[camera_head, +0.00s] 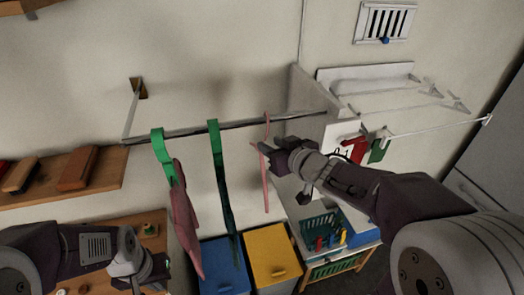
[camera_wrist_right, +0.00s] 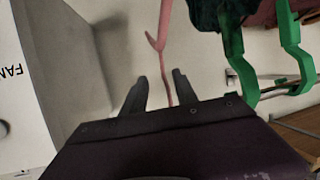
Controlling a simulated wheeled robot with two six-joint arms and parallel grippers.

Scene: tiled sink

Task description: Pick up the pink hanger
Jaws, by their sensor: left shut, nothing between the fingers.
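The pink hanger (camera_head: 266,192) hangs from the dark rail by its hook, edge-on to the head camera. My right gripper (camera_head: 270,158) is at the hanger, just below the rail. In the right wrist view the fingers of my right gripper (camera_wrist_right: 160,88) are apart. The thin pink hanger (camera_wrist_right: 163,45) runs down between them, with gaps visible on both sides. My left gripper (camera_head: 155,272) is shut and empty at the lower left, away from the hanger.
Two green hangers (camera_head: 163,146) (camera_head: 216,150) with a pink and a dark cloth hang left on the rail (camera_head: 185,132). Blue (camera_head: 224,262) and yellow (camera_head: 270,250) bins stand below. A white drying rack (camera_head: 400,108) is at the right. Shelves are at the left.

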